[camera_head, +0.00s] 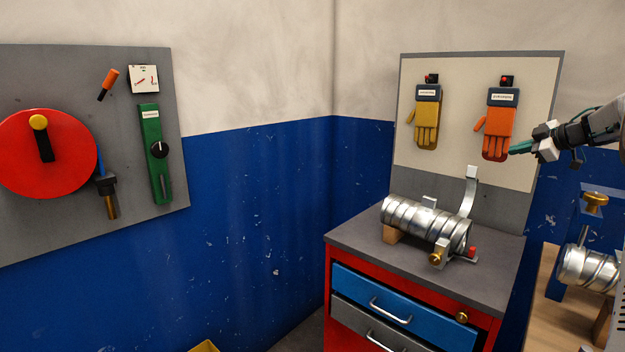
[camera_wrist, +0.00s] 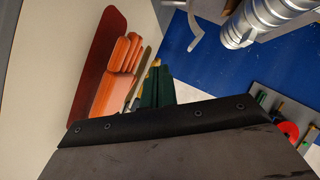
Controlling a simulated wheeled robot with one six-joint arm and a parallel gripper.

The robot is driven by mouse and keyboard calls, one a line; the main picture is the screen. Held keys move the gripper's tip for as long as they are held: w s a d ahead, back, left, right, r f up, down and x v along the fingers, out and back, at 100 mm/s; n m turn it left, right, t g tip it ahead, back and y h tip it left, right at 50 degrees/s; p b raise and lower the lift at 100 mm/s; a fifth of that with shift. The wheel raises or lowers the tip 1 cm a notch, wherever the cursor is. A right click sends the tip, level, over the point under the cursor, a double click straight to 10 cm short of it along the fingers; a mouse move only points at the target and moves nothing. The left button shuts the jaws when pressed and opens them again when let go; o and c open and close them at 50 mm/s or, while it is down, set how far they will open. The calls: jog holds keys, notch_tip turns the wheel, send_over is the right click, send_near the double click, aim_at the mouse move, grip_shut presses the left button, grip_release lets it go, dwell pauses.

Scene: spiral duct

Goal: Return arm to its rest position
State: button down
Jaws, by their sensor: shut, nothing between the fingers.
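My gripper (camera_head: 517,149) is at the right of the head view, in front of the board, pointing left. Its green fingers are shut and hold nothing. Its tips appear beside the lower right of the orange glove (camera_head: 501,115); I cannot tell whether they touch. In the wrist view, the green fingers (camera_wrist: 155,88) show at the centre, with the orange glove (camera_wrist: 112,85) and its dark red backing just left of them. My arm reaches in from the right edge of the head view, raised above the cabinet.
A yellow glove (camera_head: 427,120) hangs left of the orange one. Below, a spiral duct (camera_head: 420,222) with a clamp and upright bracket (camera_head: 470,190) stands on the grey-topped cabinet (camera_head: 350,236). Another duct piece (camera_head: 588,268) is at right. A tool panel (camera_head: 80,80) is at left.

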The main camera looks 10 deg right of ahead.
jog(key=a+r+m+t+h, duration=0.4)
jog(key=a+r+m+h, duration=0.25)
jog(key=a+r, duration=0.7)
jog(key=s+a+f+m+g+y, duration=0.1)
jog(key=s+a+f+g, duration=0.4)
jog(key=s, duration=1)
jog(key=s+a+f+m+g, duration=0.2)
jog(key=s+a+f+g, duration=0.3)
jog(key=s+a+f, duration=0.7)
jog(key=s+a+f+m+g+y, duration=0.1)
jog(key=s+a+f+g, duration=0.4)
jog(key=s+a, duration=0.9)
jog(key=s+f+m, duration=0.1)
jog(key=s+f, duration=0.2)
jog(key=s, duration=0.1)
jog(key=shift+s+a+f+y, duration=0.35)
jog(key=shift+s+a+f, duration=0.05)
